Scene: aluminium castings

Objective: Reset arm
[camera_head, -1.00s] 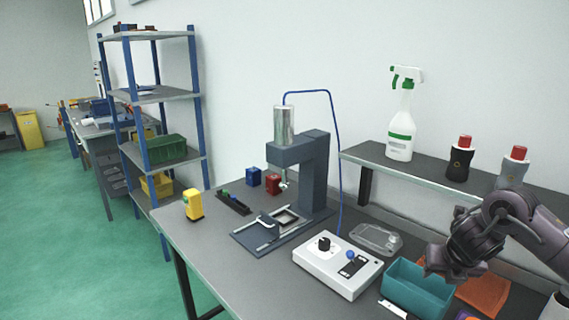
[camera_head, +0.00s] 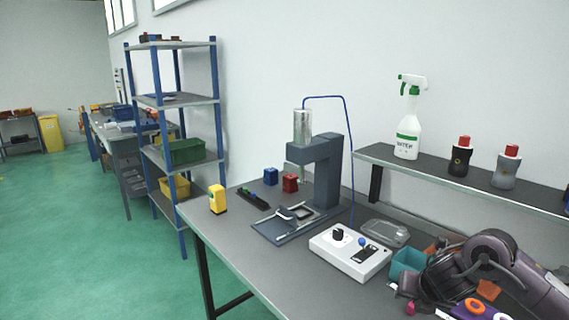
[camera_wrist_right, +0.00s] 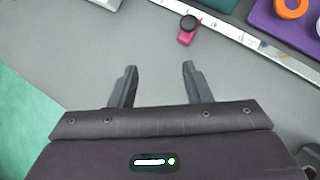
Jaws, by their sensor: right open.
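My right arm reaches in from the right in the head view, low over the bench (camera_head: 290,265), in front of the teal bin (camera_head: 408,264). Its fingers are hard to make out there. In the right wrist view my right gripper (camera_wrist_right: 160,66) is open, with nothing between its two dark fingers and bare grey bench surface beyond them. A small pink and black object (camera_wrist_right: 187,30) lies ahead of the fingertips, apart from them. My left gripper is not in view.
A white control box (camera_head: 349,254), a clear casting-like part (camera_head: 385,232) and a grey press (camera_head: 328,180) stand on the bench. A purple tray (camera_wrist_right: 275,20) with an orange ring lies beside a metal strip (camera_wrist_right: 240,36). A shelf (camera_head: 430,174) holds bottles.

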